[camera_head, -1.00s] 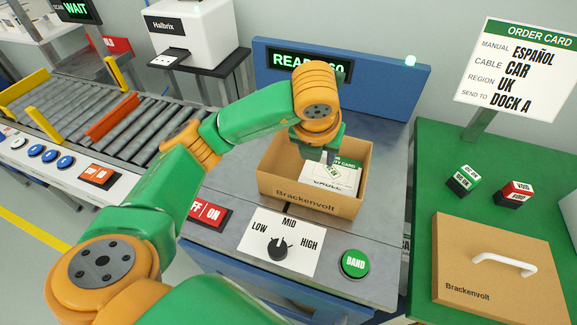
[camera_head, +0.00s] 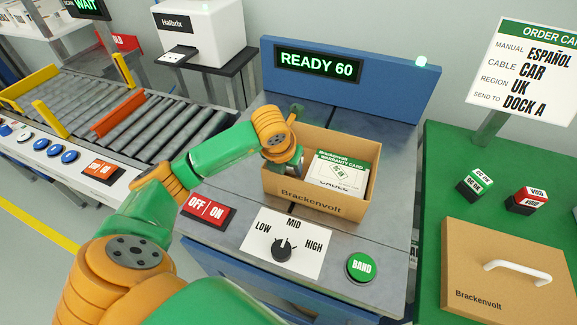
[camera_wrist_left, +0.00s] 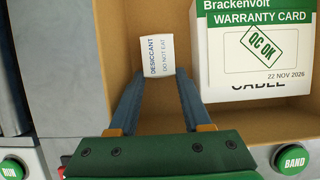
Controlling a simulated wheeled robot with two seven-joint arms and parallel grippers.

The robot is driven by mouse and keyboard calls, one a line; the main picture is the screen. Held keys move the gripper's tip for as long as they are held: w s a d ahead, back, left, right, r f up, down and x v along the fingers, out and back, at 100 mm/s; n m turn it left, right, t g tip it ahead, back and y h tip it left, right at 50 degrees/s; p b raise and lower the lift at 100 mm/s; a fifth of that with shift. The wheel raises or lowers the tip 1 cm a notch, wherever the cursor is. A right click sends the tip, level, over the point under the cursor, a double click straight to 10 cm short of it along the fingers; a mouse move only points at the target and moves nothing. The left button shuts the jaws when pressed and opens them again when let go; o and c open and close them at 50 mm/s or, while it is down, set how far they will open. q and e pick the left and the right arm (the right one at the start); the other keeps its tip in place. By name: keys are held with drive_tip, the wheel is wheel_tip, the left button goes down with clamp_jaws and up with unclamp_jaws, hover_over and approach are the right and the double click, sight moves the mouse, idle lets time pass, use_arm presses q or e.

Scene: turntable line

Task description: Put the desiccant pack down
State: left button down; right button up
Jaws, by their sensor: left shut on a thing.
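The desiccant pack (camera_wrist_left: 155,55), a small white packet with blue lettering, is between the fingertips of my left gripper (camera_wrist_left: 160,77) in the left wrist view. My left gripper (camera_head: 297,165) is shut on it, over the left part of the open Brackenvolt carton (camera_head: 318,200). In the head view the pack is hidden by my wrist. The warranty card (camera_head: 335,170), stamped QC OK, lies on a white CABLE item in the carton's right part, beside the pack. Whether the pack touches the carton floor I cannot tell. My right gripper is not in view.
The carton stands on a grey bench with a READY 60 display (camera_head: 318,64) behind it. In front are an OFF/ON switch (camera_head: 207,208), a knob (camera_head: 284,250) and a BAND button (camera_head: 361,267). A lidded Brackenvolt piece (camera_head: 505,285) and two stamps are on the green table.

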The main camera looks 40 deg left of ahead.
use_arm(q)
drive_tip(key=shift+f+b, duration=0.35)
drive_tip(key=shift+f, duration=0.15)
drive_tip(key=c, duration=0.6)
unclamp_jaws()
drive_tip(key=shift+r, duration=0.1)
wheel_tip(320, 180, up, 2)
drive_tip(key=shift+r+p, duration=0.1)
drive_tip(key=shift+p, duration=1.05)
drive_tip(key=v, duration=1.1)
drive_tip(key=shift+s, duration=0.2)
